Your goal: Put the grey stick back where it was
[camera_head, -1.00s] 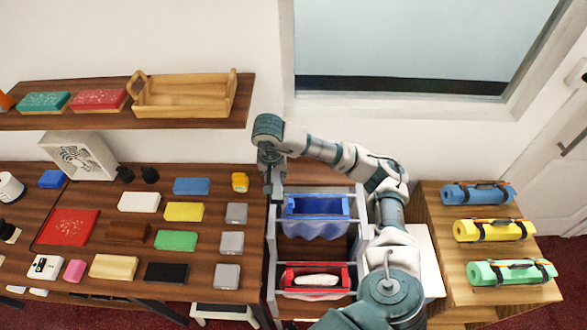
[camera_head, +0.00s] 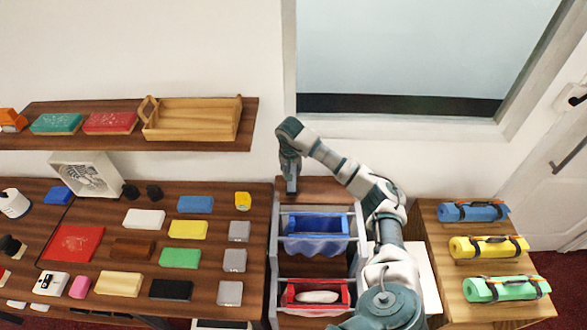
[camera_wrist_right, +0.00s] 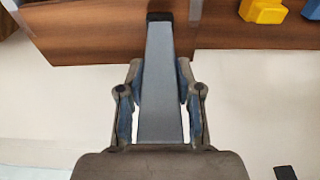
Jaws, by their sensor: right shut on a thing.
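My right gripper (camera_wrist_right: 160,100) is shut on a grey stick (camera_wrist_right: 158,75) with a black end, seen in the right wrist view. The stick points away from the jaws, and its black end overlaps a brown wooden surface in that view. In the head view my right gripper (camera_head: 291,188) hangs pointing down at the back of the narrow rack, just right of the swatch table. The stick cannot be made out there. My left gripper is not in view.
The rack holds a blue tray (camera_head: 317,226) and a red tray (camera_head: 316,296). The swatch table (camera_head: 215,255) on the left carries coloured blocks and a yellow item (camera_head: 243,201). A wall shelf (camera_head: 200,145) holds a wooden tray (camera_head: 190,122). Rolled mats (camera_head: 490,247) lie at right.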

